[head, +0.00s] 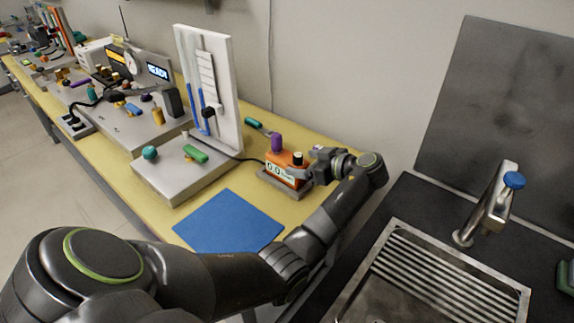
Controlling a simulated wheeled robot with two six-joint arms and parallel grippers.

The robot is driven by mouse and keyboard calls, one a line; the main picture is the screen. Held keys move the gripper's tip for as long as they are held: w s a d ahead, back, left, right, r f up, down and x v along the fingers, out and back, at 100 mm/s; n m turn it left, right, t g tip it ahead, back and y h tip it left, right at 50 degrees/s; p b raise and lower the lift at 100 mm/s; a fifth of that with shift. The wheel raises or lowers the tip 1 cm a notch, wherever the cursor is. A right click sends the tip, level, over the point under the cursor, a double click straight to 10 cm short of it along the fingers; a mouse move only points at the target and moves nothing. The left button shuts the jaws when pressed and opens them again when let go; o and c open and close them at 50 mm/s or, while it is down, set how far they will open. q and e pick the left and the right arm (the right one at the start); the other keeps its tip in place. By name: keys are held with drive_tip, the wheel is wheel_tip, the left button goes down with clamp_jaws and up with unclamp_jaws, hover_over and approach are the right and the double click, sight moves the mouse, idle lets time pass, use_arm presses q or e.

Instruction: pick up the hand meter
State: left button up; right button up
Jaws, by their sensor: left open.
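The hand meter appears to be the orange device (287,161) with a pale display reading about 0.0, standing in a grey holder (283,188) on the yellow bench. The far finger is partly hidden, and I cannot tell whether either finger touches the meter.
A blue mat (228,222) lies in front of the meter. A white upright panel on a grey base (165,180) stands to the left, with a dark cable running towards the meter. A sink (440,285) with a tap (488,207) is at right.

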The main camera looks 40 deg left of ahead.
sight(291, 159)
use_arm(q)
drive_tip(key=shift+p+x, duration=0.85)
drive_tip(key=shift+x, duration=1.95)
drive_tip(key=shift+s+r, duration=0.1)
drive_tip(key=shift+r, duration=0.05)
drive_tip(key=c, duration=1.3)
